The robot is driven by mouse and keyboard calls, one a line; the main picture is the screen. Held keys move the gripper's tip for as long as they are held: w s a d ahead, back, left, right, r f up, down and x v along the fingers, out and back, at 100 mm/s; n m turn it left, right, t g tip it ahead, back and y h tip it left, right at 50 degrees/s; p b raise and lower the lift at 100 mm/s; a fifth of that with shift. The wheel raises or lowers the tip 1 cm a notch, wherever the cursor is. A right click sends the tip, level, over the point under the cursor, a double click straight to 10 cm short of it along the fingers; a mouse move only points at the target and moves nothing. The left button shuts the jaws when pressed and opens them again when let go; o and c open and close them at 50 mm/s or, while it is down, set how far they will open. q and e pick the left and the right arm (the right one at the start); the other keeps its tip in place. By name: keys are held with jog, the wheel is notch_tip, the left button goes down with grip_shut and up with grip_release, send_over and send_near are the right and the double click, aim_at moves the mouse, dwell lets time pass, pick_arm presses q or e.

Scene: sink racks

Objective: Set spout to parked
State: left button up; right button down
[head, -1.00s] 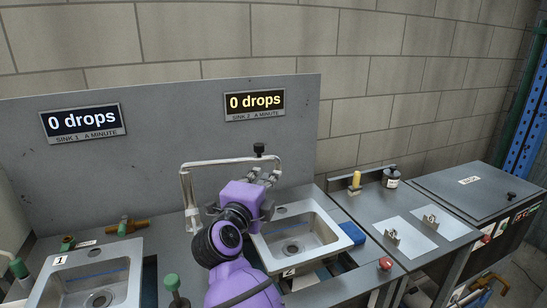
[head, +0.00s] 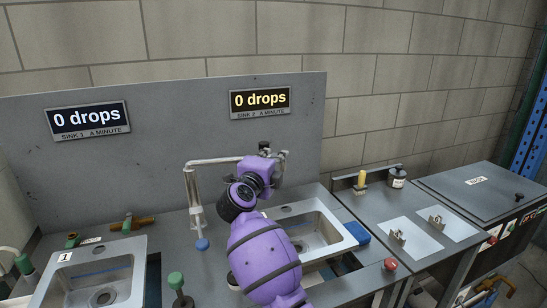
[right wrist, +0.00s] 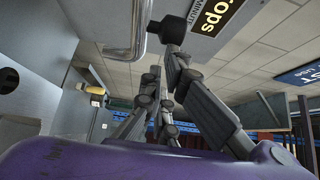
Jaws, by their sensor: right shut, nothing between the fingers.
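The sink 2 spout (head: 215,161) is a bent metal tube. It rises from a post (head: 196,210) at the left of sink 2 and runs right, towards the back of the basin. A black knob (head: 264,146) stands at its right end, and my purple wrist hides what lies below. My right gripper (head: 283,157) is beside the knob, its fingers shut and empty. In the right wrist view the shut fingers (right wrist: 163,68) are close to the black knob (right wrist: 174,28) and the tube (right wrist: 139,35); I cannot tell whether they touch. My left gripper is not in view.
Sink 2 (head: 325,238) lies under my right arm, with a blue block (head: 357,232) at its right. Sink 1 (head: 122,271) is at lower left. The sink 2 sign (head: 260,102) reads 0 drops. A grey back panel (head: 180,130) stands close behind the spout.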

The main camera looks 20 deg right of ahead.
jog(key=w, duration=0.2)
jog(key=w+d, duration=0.1)
jog(key=w, duration=0.1)
jog(key=shift+w+d, duration=0.2)
jog(key=shift+w, duration=0.1)
